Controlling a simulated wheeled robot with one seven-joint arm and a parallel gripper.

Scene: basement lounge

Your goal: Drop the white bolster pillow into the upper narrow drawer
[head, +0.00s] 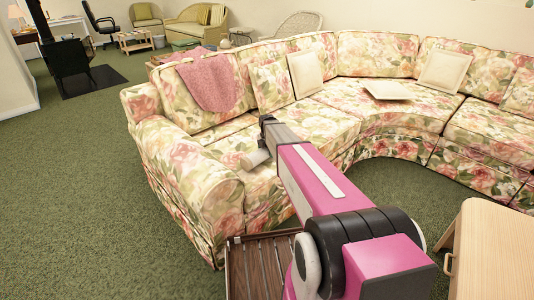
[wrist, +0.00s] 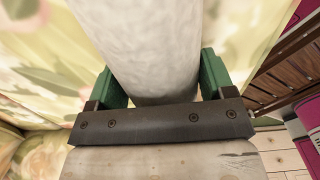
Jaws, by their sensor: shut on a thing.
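The white bolster pillow (wrist: 150,45) is a pale cylinder between the green fingers of my gripper (wrist: 157,82) in the wrist view. My gripper is shut on it. In the head view the pillow (head: 256,158) shows as a small pale roll at the end of my arm, over the seat of the floral sofa (head: 300,130); I cannot tell whether it touches the seat. A light wood cabinet (head: 495,250) with a handle stands at the right edge. Pale drawer fronts (wrist: 278,141) show at the lower right of the wrist view; which one is the upper narrow drawer is unclear.
A slatted dark wood table (head: 260,268) stands in front of the sofa, partly hidden by my arm. A pink throw (head: 213,80) and several cream cushions lie on the sofa. Green carpet (head: 90,200) is clear at the left.

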